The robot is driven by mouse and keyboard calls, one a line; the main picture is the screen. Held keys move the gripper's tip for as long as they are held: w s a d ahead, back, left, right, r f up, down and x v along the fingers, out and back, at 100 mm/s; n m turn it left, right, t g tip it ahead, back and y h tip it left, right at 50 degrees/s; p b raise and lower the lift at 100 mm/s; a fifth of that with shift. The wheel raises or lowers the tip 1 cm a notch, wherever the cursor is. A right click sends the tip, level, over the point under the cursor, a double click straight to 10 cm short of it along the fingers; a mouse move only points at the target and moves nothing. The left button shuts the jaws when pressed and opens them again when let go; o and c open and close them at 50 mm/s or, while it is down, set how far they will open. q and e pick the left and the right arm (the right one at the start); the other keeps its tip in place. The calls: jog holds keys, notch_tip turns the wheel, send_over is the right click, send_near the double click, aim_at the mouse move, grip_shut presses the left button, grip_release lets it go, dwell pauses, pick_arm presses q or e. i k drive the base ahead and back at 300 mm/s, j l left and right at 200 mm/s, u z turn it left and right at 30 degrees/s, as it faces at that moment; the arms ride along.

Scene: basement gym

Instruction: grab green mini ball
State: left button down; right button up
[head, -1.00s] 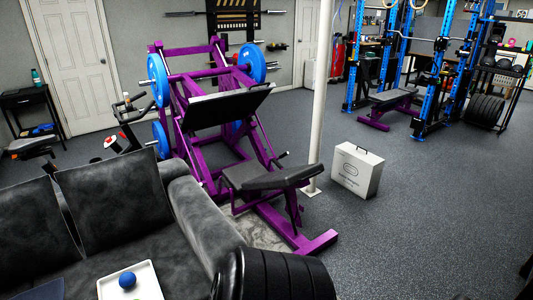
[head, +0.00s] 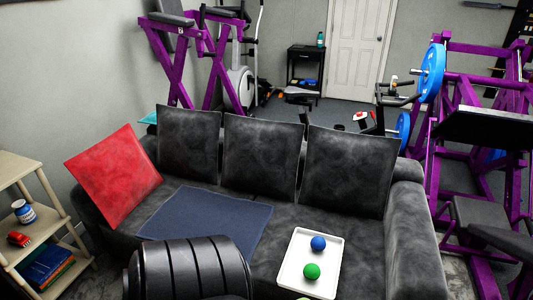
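The green mini ball (head: 312,271) rests on a white rectangular tray (head: 334,258) on the dark grey sofa seat. It lies in the near half of the tray. A blue ball (head: 318,243) lies on the same tray just behind it. The two balls look close together. Neither of my grippers can be seen in the head view.
A grey-blue cloth (head: 212,213) lies on the seat left of the tray. Back cushions and a red cushion (head: 114,178) line the sofa (head: 411,236). A dark ribbed shape (head: 190,268) hides part of the seat front. A shelf (head: 45,223) stands left; purple gym machines stand right.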

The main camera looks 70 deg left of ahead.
aim_at(311, 271)
jog(key=u, duration=1.6)
jog(key=i+l, duration=0.1)
jog(key=l, duration=0.2)
jog(key=i+l, duration=0.15)
jog(key=l, duration=0.15)
